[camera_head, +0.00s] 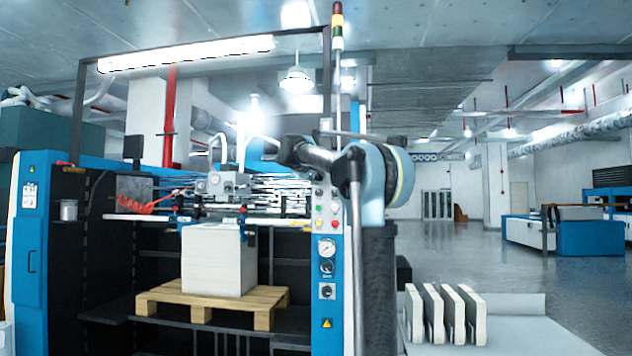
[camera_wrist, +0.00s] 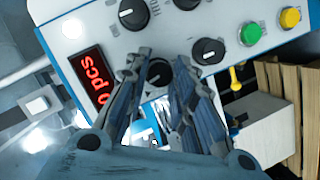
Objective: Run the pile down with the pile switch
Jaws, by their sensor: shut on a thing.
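My gripper (camera_wrist: 163,60) is at a white control panel (camera_wrist: 180,28) in the wrist view. Its two fingers are on either side of a black rotary knob (camera_wrist: 157,73) with a white pointer mark, shut on it. Which label belongs to this knob is hidden or unreadable. In the head view, the pile (camera_head: 216,262) is a white block standing upright on a wooden pallet (camera_head: 213,305) inside the blue machine. My fingertips cannot be made out in the head view.
White slabs (camera_head: 445,314) stand at right in the head view. The floor beyond is open.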

